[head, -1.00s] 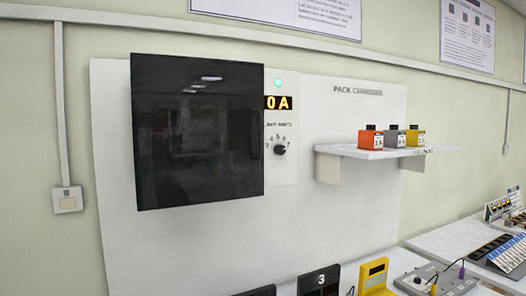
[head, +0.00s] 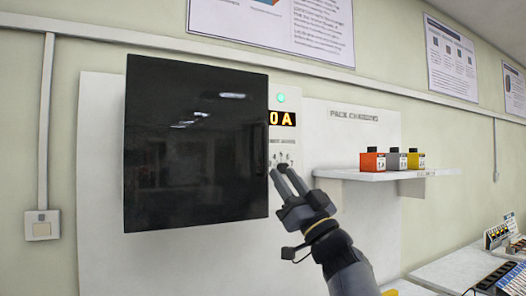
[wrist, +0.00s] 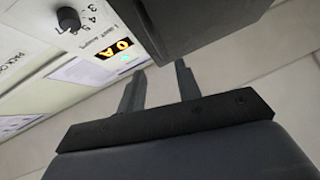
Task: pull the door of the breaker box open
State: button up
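The breaker box door (head: 195,145) is a glossy black panel on the white wall board in the head view, and it looks shut. A slim dark handle (head: 259,158) runs upright near its right edge. My gripper (head: 281,171) is just right of that edge, fingers pointing up and left, with nothing between them. In the wrist view the fingers of my gripper (wrist: 160,80) are spread apart.
Right of the door are a lit "0 A" display (head: 282,118), a green lamp (head: 281,98) and a dial (wrist: 69,18), mostly hidden by my fingers in the head view. A shelf (head: 385,174) with orange, grey and yellow blocks stands further right.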

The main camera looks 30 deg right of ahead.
aim_at(266, 150)
jog(key=p+x, duration=0.4)
jog(key=x, duration=0.6)
jog(key=shift+c, duration=0.4)
grip_shut()
